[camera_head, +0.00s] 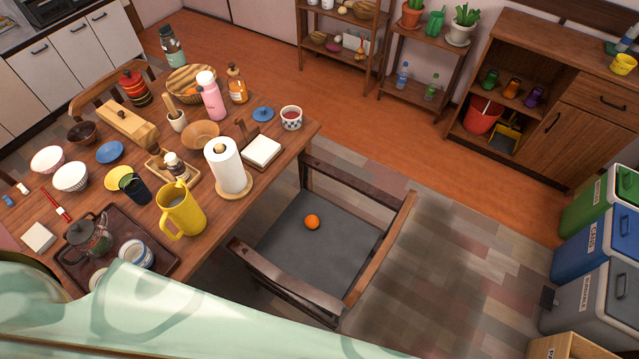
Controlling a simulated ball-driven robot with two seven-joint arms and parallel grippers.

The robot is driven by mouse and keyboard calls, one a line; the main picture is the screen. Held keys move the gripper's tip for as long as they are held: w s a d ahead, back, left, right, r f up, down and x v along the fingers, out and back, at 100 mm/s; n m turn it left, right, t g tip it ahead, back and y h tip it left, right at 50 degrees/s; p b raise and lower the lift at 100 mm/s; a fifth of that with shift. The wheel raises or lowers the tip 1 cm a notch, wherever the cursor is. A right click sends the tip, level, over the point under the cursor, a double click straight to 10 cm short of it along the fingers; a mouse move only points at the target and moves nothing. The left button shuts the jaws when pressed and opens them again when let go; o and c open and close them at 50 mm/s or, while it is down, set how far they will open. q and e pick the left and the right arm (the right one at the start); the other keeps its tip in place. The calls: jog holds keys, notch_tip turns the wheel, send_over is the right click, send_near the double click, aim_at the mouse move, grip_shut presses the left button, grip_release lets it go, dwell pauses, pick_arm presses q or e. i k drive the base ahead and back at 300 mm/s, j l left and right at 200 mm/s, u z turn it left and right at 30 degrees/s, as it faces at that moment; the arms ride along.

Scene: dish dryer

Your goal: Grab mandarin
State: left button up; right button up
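An orange mandarin (312,222) lies on the grey seat (300,262) of a wooden armchair, near the middle of the seat. Nothing covers it and nothing touches it except the seat. The chair stands beside the right end of the wooden dining table. Neither of my grippers shows in the head view.
The chair's wooden armrests (382,250) and backrest (345,178) frame the seat. The crowded table (205,240) holds a yellow pitcher (181,210) and a paper towel roll (227,167) near the chair. A pale green patterned surface (170,320) fills the foreground. Floor (450,260) is clear rightward, before bins (590,240).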

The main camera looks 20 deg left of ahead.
aim_at(312, 222)
jog(key=k+l, duration=0.75)
jog(key=k, duration=0.1)
